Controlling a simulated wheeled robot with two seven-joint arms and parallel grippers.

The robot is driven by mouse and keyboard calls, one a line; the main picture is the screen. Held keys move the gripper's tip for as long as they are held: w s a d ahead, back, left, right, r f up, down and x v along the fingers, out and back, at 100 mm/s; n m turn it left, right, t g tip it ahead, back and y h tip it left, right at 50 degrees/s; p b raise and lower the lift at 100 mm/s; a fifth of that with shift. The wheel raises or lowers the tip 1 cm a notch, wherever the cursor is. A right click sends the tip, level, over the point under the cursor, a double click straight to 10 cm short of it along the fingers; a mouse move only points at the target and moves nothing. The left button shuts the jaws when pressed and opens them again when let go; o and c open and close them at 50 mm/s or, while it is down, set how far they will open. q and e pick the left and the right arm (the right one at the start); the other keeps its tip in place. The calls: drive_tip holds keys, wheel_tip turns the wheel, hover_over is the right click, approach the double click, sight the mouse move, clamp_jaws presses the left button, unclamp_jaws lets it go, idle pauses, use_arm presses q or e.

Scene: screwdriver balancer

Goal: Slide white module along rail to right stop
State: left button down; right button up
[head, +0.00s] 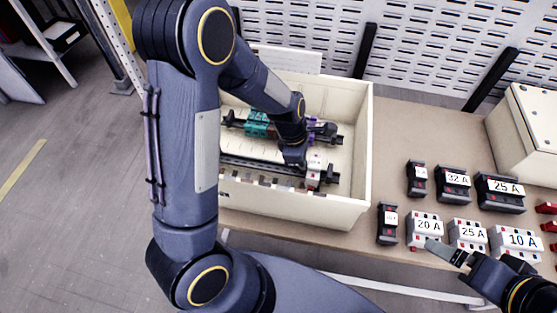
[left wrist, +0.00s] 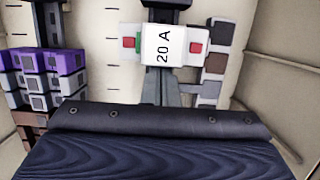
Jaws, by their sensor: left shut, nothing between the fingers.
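The white module (left wrist: 152,46), labelled 20 A with red marks at its ends, sits on a rail (left wrist: 166,92) in the left wrist view. In the head view the module (head: 314,172) is at the right part of the front rail (head: 255,166), partly hidden by my left gripper (head: 295,163). A black right stop (head: 330,176) is close beside it; I cannot tell whether they touch. My left gripper is shut and empty, close to the module. Its dark body fills the lower left wrist view. My right gripper (head: 452,254) is over the table's front edge, its jaw state unclear.
A cream box (head: 359,150) encloses the rails, its walls close around my left gripper. Teal modules (head: 257,124) and purple modules (head: 322,130) sit on the rear rail. Several labelled modules, including a 32 A one (head: 453,181), stand on the table (head: 405,125) to the right.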

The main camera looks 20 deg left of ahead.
use_arm(q)
drive_tip(key=shift+w+d+p, duration=0.2)
drive_tip(key=shift+d+p, duration=0.35)
drive_tip(key=shift+d, duration=0.3)
idle(1.8)
drive_tip(key=shift+s+a, duration=0.1)
drive_tip(key=shift+a, duration=0.35)
idle(0.6)
drive_tip(key=shift+r, duration=0.1)
drive_tip(key=shift+r+p, duration=0.95)
drive_tip(key=shift+p, duration=0.15)
wheel_tip(320, 180, up, 19)
drive_tip(key=p, duration=0.6)
drive_tip(key=shift+a+r, duration=0.2)
drive_tip(key=shift+a, duration=0.15)
drive_tip(key=shift+s, duration=0.15)
